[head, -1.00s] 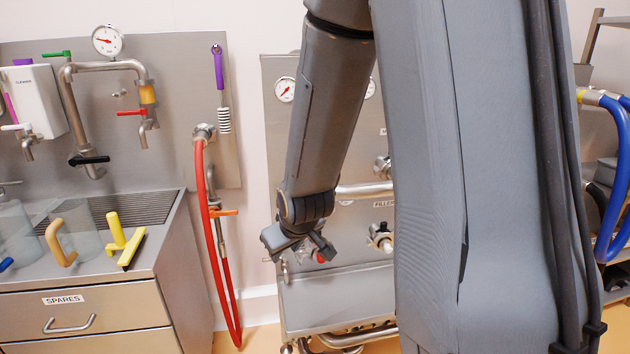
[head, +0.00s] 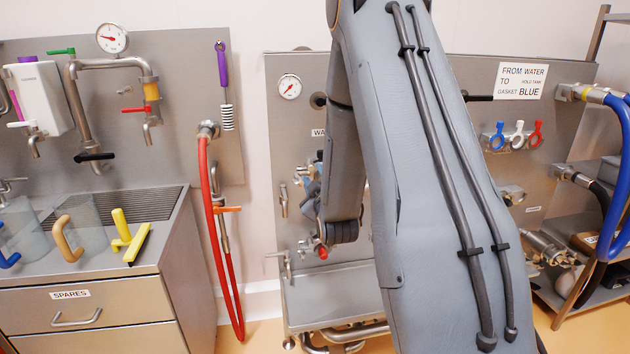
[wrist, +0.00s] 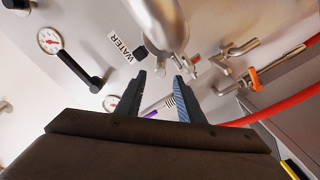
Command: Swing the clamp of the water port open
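The WATER label (wrist: 122,47) shows in the wrist view next to a large shiny metal pipe (wrist: 165,22). It is partly covered by my arm in the head view (head: 318,132). A small metal fitting (wrist: 188,62) shows beside the pipe's end, just beyond my fingertips; I cannot tell whether it is the clamp, or whether the clamp is open or shut. My gripper (wrist: 164,72) is open, its two dark fingers apart with nothing seen held between them. In the head view my arm hides most of the port area.
Metal valves (wrist: 235,50) and an orange-handled valve (wrist: 255,78) lie right of the fingers in the wrist view. A black handle (wrist: 82,70) and gauge (wrist: 49,41) are left. A red hose (head: 207,220) hangs left of the panel. Blue, white and red clips (head: 517,136) hang at right.

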